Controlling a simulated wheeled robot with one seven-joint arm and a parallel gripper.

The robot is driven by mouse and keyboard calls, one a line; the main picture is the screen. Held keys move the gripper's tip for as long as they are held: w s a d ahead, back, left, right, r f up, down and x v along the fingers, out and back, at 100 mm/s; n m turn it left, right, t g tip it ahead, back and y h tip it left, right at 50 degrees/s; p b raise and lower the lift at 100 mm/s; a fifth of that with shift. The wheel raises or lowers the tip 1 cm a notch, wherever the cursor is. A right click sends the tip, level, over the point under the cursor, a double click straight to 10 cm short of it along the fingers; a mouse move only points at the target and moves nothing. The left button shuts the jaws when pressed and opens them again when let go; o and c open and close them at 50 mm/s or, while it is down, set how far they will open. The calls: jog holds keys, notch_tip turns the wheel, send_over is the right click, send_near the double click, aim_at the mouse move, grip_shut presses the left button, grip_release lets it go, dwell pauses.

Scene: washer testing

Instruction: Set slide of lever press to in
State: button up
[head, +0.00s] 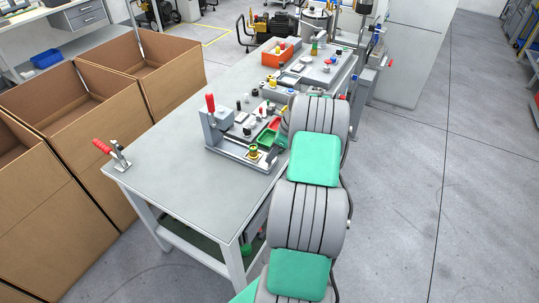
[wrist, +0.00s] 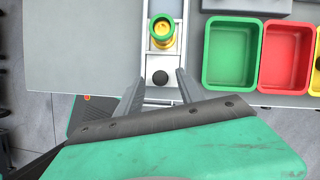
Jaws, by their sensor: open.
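The lever press (head: 214,124) stands on the workbench in the head view, a grey block with a red-gripped handle pointing up. Its slide is a pale rail in the wrist view (wrist: 150,57), bearing a yellow part with a green ring (wrist: 162,31). A round black knob (wrist: 160,77) is at the slide's near end. My gripper (wrist: 160,82) is open, one finger on each side of the knob, with gaps visible. The yellow part also shows in the head view (head: 253,152), away from the press block. My gripper is hidden behind my arm there.
A green bin (wrist: 233,53) and a red bin (wrist: 287,55) stand right of the slide. A red toggle clamp (head: 113,154) is at the bench's left corner. Cardboard boxes (head: 95,118) line the bench's left side. The bench's near surface (head: 190,187) is clear.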

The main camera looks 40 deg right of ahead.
jog(key=shift+x, duration=1.45)
jog(key=shift+c, duration=0.5)
grip_shut()
